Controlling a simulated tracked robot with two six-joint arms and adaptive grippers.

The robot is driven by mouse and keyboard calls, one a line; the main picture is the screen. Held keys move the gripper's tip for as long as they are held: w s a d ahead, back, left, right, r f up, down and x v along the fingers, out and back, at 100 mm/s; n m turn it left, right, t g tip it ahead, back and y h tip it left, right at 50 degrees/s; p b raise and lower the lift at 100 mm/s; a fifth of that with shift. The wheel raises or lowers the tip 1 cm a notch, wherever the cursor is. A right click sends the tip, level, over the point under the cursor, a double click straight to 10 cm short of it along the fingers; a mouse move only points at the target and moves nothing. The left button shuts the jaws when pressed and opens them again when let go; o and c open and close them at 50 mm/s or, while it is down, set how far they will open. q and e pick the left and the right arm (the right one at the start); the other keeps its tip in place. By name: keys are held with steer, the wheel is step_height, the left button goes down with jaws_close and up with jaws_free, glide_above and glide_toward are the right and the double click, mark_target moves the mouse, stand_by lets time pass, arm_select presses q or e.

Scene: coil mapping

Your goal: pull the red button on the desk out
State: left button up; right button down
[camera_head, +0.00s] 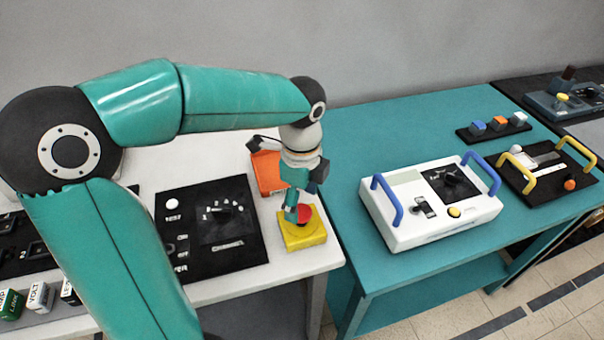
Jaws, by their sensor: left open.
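The red button (305,214) sits on a yellow box (303,237) near the right front corner of the white desk (310,263). My left gripper (296,208) points down over the box. Its fingers are at the button's left side and hide part of it. The jaws are open; I cannot tell whether a finger touches the button. My right gripper does not show.
An orange box (267,173) stands just behind my gripper. A black panel (208,262) with a dial lies to the left. A teal table (365,262) to the right bears a white case (408,235) with blue handles.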

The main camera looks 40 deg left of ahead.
arm_select(q)
step_height(320, 180, up, 10)
stand_by(0.4)
stand_by(0.3)
